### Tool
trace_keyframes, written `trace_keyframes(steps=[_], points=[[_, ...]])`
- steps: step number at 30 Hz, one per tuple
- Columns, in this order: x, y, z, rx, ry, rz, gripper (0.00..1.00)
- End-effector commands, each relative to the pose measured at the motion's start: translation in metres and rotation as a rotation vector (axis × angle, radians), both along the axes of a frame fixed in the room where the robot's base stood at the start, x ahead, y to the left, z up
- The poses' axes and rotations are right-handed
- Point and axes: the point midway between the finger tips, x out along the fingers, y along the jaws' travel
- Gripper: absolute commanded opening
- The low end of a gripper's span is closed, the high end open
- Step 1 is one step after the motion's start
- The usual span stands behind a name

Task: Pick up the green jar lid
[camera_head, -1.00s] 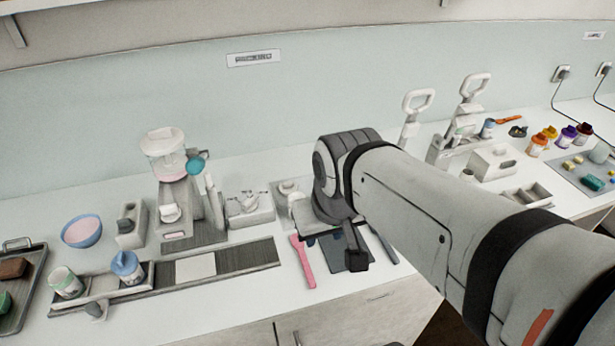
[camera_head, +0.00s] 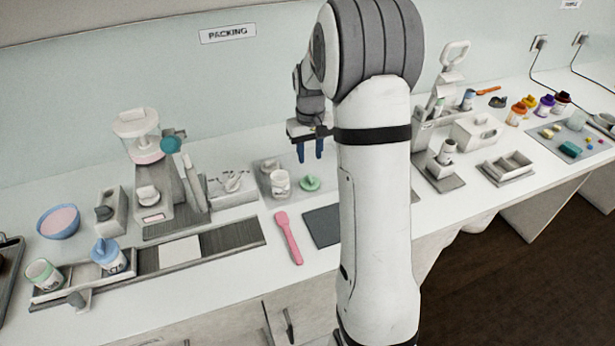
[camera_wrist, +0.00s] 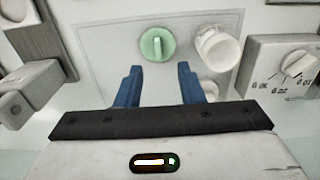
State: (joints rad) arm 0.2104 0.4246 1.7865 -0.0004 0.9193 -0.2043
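The green jar lid (camera_head: 310,183) lies on a light grey mat on the counter, with a raised grip bar across its top. In the wrist view the lid (camera_wrist: 157,44) is ahead of the fingertips, roughly between their lines. My gripper (camera_head: 311,160) is above the counter over the lid's area, its blue fingers pointing down. In the wrist view my gripper (camera_wrist: 160,70) is open, with nothing between the fingers. It looks apart from the lid.
A white jar (camera_wrist: 218,48) stands close beside the lid; it also shows in the head view (camera_head: 280,183). A white dial unit (camera_wrist: 285,65) is beyond it. A pink spatula (camera_head: 288,238) and a dark mat (camera_head: 322,226) lie in front.

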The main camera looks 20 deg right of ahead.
Motion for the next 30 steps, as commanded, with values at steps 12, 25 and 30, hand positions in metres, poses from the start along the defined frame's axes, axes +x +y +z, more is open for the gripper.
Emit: trace_keyframes(steps=[12,25,30], points=[[0.008,-0.006,-0.044,0.003,0.014,0.000,0.35],[0.008,-0.004,-0.090,0.003,0.011,0.001,0.35],[0.008,-0.004,-0.090,0.003,0.011,0.001,0.34]])
